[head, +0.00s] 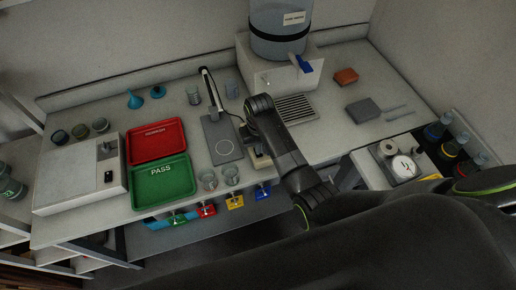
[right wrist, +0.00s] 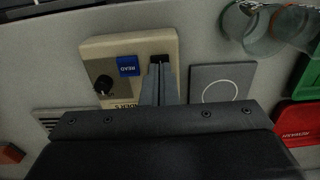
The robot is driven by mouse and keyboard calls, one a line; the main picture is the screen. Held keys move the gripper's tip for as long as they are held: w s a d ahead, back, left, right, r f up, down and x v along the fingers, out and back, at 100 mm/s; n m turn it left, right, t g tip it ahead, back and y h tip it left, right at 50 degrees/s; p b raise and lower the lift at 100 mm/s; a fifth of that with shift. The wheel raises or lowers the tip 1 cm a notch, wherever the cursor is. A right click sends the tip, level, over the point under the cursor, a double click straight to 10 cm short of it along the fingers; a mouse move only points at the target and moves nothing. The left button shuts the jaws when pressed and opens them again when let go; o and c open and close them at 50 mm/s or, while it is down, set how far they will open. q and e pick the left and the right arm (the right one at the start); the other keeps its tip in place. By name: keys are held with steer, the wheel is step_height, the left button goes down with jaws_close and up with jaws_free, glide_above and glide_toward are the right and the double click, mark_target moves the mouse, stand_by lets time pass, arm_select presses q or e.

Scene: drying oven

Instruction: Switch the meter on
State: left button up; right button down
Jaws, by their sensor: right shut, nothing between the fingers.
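The meter is a small beige box, seen in the right wrist view (right wrist: 112,48), with a black knob (right wrist: 103,85) and a blue button (right wrist: 128,66) marked READ. A small black switch or slot (right wrist: 160,59) lies on its face at my fingertips. My right gripper (right wrist: 161,68) is shut and empty, with its tips over or at that black part; I cannot tell whether they touch. The fingers hide part of the meter's face and lettering. In the head view the meter (head: 260,160) is mostly hidden by my right arm. My left gripper is not in view.
A grey stand plate with a white circle (head: 222,151) is beside the meter. Two glass beakers (head: 230,175) stand near the front edge. Red (head: 157,141) and green (head: 163,181) trays lie left.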

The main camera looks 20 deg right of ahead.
steer(key=shift+r+p, duration=0.3)
steer(key=shift+r, duration=2.6)
steer(key=shift+s, duration=0.1)
